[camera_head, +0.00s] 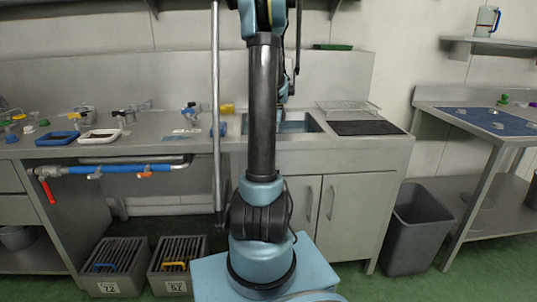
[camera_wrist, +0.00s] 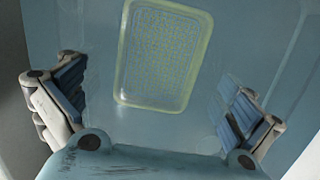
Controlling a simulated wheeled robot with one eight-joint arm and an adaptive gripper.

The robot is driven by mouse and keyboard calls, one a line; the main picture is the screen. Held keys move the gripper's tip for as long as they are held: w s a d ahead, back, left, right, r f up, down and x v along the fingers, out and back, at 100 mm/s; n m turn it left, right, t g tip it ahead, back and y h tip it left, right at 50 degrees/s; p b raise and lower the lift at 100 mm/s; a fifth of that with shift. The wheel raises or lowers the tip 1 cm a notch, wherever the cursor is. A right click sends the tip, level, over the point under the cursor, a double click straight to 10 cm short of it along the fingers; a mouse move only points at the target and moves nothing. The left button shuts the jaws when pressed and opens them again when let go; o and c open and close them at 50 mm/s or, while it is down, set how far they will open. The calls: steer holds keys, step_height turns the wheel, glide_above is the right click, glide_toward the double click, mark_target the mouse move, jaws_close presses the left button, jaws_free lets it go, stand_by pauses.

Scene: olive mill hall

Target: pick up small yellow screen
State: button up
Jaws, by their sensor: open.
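The small yellow screen (camera_wrist: 165,55) shows in the wrist view as a rounded rectangle with a pale yellow rim and a fine mesh. It lies on a blue-grey surface, which looks like the inside of the sink basin (camera_head: 300,127). My gripper (camera_wrist: 153,84) is open, with one finger on each side of the screen's near part and nothing between them. The gap between the fingers and the screen's height cannot be judged exactly. In the head view my arm hides most of the gripper, and the screen does not show there.
A wire rack (camera_head: 347,107) and a dark ribbed mat (camera_head: 366,128) lie right of the sink. A white tray (camera_head: 99,136) and a blue-rimmed tray (camera_head: 58,138) are on the left counter. A grey bin (camera_head: 411,230) stands on the floor at right.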

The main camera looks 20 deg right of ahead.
steer(key=shift+w+a+f, duration=0.1)
steer(key=shift+a+f, duration=0.05)
steer(key=shift+f, duration=0.8)
steer(key=shift+a+f, duration=0.15)
steer(key=shift+f, duration=0.75)
steer(key=shift+c, duration=0.2)
steer(key=c, duration=0.9)
